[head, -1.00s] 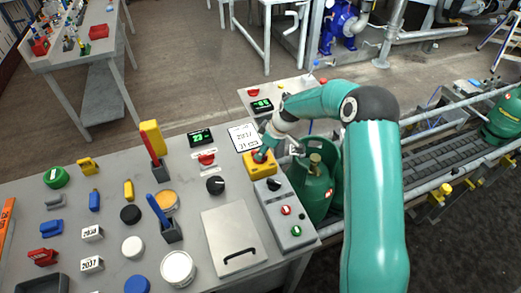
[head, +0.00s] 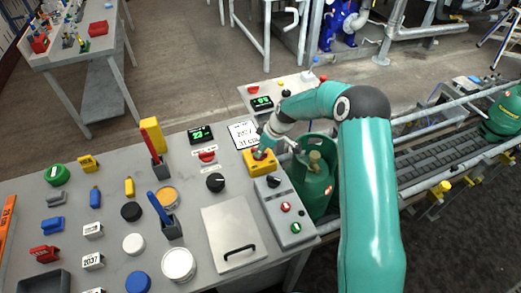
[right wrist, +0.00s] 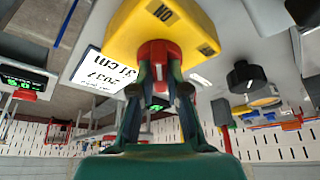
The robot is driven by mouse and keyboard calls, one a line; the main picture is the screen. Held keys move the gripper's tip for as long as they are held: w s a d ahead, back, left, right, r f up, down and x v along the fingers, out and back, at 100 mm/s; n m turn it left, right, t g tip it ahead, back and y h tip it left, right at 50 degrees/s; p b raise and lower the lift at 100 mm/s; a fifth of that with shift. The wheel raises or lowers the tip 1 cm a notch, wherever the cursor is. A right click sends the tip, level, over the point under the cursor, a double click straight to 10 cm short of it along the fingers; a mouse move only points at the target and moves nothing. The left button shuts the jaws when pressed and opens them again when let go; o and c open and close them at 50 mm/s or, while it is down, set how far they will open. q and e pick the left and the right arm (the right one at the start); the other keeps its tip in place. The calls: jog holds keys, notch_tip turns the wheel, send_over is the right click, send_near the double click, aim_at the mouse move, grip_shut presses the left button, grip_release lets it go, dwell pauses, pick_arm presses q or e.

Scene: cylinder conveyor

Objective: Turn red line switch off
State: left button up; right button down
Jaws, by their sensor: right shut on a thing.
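A yellow switch box (head: 258,168) sits at the back right of the grey table. In the right wrist view the yellow box (right wrist: 115,30) carries a red knob (right wrist: 158,50) and a dark label reading "ON", seen upside down. My right gripper (right wrist: 159,76) has its two fingertips on either side of the red knob and is shut on it. In the head view my right gripper (head: 262,151) is small at the yellow box and the arm partly hides it; the knob cannot be made out there. My left gripper is not in view.
A grey control box (head: 284,212) with a black knob, a red and a green button stands just right of the switch. A green gas cylinder (head: 318,185) stands behind my right arm by the conveyor (head: 445,160). A black knob (head: 215,182) and a red button (head: 207,156) lie to the left.

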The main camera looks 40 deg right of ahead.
jog(key=shift+f+m+h+b, duration=0.1)
jog(key=shift+m+h+b, duration=0.2)
jog(key=shift+m+b, duration=0.55)
jog(key=m+h+b, duration=0.1)
jog(key=m+b, duration=0.2)
jog(key=b, duration=0.3)
jog(key=m+h+b, duration=0.2)
jog(key=m+b, duration=0.2)
jog(key=b, duration=0.1)
jog(key=m+h+b, duration=0.1)
jog(key=m+b, duration=0.3)
jog(key=b, duration=0.2)
jog(key=shift+w+a+f+b, duration=0.1)
jog(key=shift+a+b, duration=0.2)
jog(key=shift+b, duration=0.05)
jog(key=m+h+b, duration=0.1)
jog(key=m, duration=0.2)
jog(key=shift+g, duration=0.3)
jog(key=shift+r+m+g+h+b, duration=0.25)
jog(key=shift+m+g+b, duration=0.2)
jog(key=shift+m, duration=0.6)
jog(key=c, duration=1.2)
grip_release()
jog(key=shift+o, duration=0.2)
